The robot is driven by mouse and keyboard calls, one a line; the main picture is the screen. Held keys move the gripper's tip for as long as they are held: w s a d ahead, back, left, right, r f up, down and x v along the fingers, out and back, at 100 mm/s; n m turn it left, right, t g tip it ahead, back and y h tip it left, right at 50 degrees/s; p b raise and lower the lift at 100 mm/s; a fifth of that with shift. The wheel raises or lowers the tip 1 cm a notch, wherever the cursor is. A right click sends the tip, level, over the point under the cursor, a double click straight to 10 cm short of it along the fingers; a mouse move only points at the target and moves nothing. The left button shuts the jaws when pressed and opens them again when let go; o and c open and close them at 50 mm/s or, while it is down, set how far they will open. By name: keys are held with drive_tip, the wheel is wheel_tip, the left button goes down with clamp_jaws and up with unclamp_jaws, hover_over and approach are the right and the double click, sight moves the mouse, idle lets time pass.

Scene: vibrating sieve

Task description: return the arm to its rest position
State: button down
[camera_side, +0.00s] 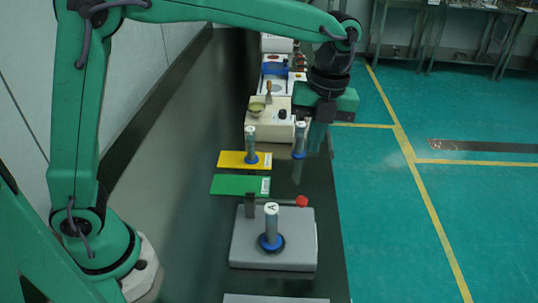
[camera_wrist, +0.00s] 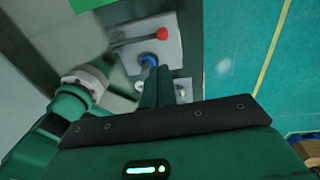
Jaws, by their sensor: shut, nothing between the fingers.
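My arm reaches over the bench from the left. My gripper (camera_side: 317,145) hangs fingers-down near the bench's right edge, at the back half of the work. Its fingers are together and empty; they also show in the wrist view (camera_wrist: 157,80). A grey-and-blue cylinder (camera_side: 299,141) stands just left of the fingers in the side view; whether they touch cannot be told. The grey sieve machine (camera_side: 245,253) in front carries a cylinder marked A (camera_side: 271,220) in a blue ring. In the wrist view the machine (camera_wrist: 172,52) lies beyond the fingertips.
A yellow plate (camera_side: 231,158) bears another cylinder (camera_side: 251,146). The green plate (camera_side: 235,184) is bare. A red-knobbed lever (camera_side: 301,201) sits at the machine's back edge. White apparatus (camera_side: 262,128) stands behind. The floor right of the bench is open.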

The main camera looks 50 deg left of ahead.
idle(0.4)
drive_tip(key=s+a+r+n+t+h, duration=0.1)
drive_tip(key=s+a+r+n+t, duration=0.25)
drive_tip(key=s+a+n, duration=0.75)
drive_tip(key=s+a+f+n+t, duration=0.2)
drive_tip(key=s+a+n, duration=0.4)
drive_tip(key=n, duration=1)
drive_tip(key=shift+s+t, duration=0.55)
drive_tip(key=shift+t, duration=0.1)
